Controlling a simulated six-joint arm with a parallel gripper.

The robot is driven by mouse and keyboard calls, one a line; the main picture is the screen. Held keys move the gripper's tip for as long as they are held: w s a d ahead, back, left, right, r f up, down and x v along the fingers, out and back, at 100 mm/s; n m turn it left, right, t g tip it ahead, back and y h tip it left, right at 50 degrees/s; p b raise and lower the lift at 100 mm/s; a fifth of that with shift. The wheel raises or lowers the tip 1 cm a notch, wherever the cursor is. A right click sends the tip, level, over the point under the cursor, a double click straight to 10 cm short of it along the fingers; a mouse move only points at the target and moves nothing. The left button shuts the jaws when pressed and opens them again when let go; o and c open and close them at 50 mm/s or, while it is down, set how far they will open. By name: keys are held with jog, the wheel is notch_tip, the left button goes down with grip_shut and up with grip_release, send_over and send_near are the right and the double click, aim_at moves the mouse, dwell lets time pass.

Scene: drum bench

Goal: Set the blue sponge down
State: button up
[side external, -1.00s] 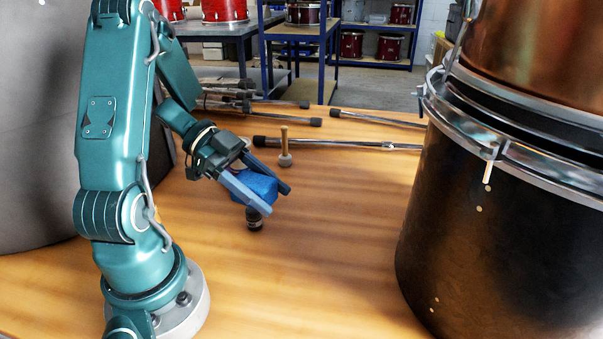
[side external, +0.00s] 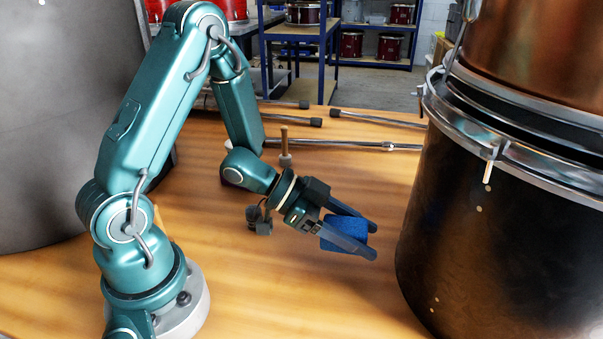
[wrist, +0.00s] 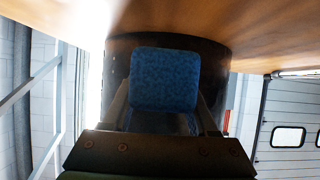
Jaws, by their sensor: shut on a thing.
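The blue sponge (side external: 345,234) is held between the two fingers of my gripper (side external: 358,234). The gripper is shut on it, over the open wood between my base and the black drum. In the wrist view the sponge (wrist: 165,80) fills the middle, with the gripper fingers (wrist: 163,110) on either side of it. The side view does not clearly show whether the sponge touches the bench or is just above it.
The large black drum (side external: 500,240) stands close on the right. A small dark bottle (side external: 253,217) stands behind my wrist, and a wooden-handled mallet (side external: 285,150) stands farther back. Metal stands (side external: 345,144) lie along the back. The front of the wooden bench (side external: 290,300) is clear.

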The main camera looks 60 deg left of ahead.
aim_at(366, 278)
jog(key=d, duration=0.1)
jog(key=d+f, duration=0.1)
jog(key=shift+w+d+f, duration=0.15)
jog(key=shift+d+f, duration=0.15)
jog(key=shift+w+f, duration=0.1)
jog(key=shift+f, duration=1.9)
jog(key=shift+f, duration=0.15)
jog(key=o, duration=1.3)
